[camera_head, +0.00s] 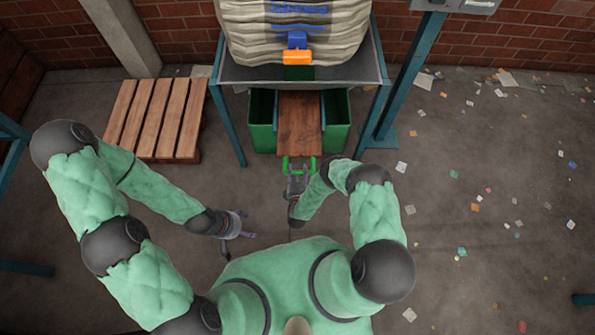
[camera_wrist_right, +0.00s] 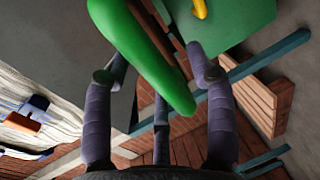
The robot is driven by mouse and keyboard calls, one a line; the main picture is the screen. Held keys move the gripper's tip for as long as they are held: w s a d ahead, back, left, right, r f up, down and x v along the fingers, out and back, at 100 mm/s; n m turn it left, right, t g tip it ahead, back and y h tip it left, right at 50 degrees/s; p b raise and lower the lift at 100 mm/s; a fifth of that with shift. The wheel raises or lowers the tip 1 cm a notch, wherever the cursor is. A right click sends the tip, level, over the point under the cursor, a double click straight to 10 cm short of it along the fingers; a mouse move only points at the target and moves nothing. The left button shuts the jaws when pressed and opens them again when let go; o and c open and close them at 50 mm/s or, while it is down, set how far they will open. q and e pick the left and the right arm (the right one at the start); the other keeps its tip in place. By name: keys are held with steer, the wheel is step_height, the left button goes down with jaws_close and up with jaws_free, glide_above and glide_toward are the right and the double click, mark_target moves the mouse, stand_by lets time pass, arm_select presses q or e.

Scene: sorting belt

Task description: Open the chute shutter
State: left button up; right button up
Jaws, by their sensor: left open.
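The chute shutter appears to be the brown wooden board (camera_head: 299,122) under the hopper, between two green bins. A bright green handle (camera_head: 312,166) is at its near end; in the right wrist view the handle (camera_wrist_right: 145,55) is a thick green bar. My right gripper (camera_head: 298,172) is at the handle. Its fingers (camera_wrist_right: 160,95) are spread, with the bar between them and gaps visible; I cannot tell whether any finger touches it. My left gripper (camera_head: 246,226) is open and empty, low over the floor to the left of the handle.
A large bulk bag (camera_head: 290,35) with an orange and blue fitting (camera_head: 297,56) sits on the grey hopper frame (camera_head: 235,75). Green bins (camera_head: 262,138) flank the board. A wooden pallet (camera_head: 155,118) lies left. Scraps litter the floor at the right.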

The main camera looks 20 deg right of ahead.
steer(key=v, duration=1.2)
stand_by(0.5)
steer(key=w+a+r+m+g+y, duration=0.1)
steer(key=w+r+m+g+y, duration=0.35)
steer(key=m+g, duration=0.35)
steer(key=s+a+r+m+g+y+p, duration=0.1)
steer(key=s+r+m+g+y, duration=0.2)
steer(key=s, duration=1.3)
step_height(320, 180, up, 10)
steer(key=m+g, duration=0.3)
steer(key=m, duration=0.3)
steer(key=shift+a+f+g+y, duration=0.2)
steer(key=shift+a+g+y, duration=0.1)
steer(key=shift+y, duration=0.05)
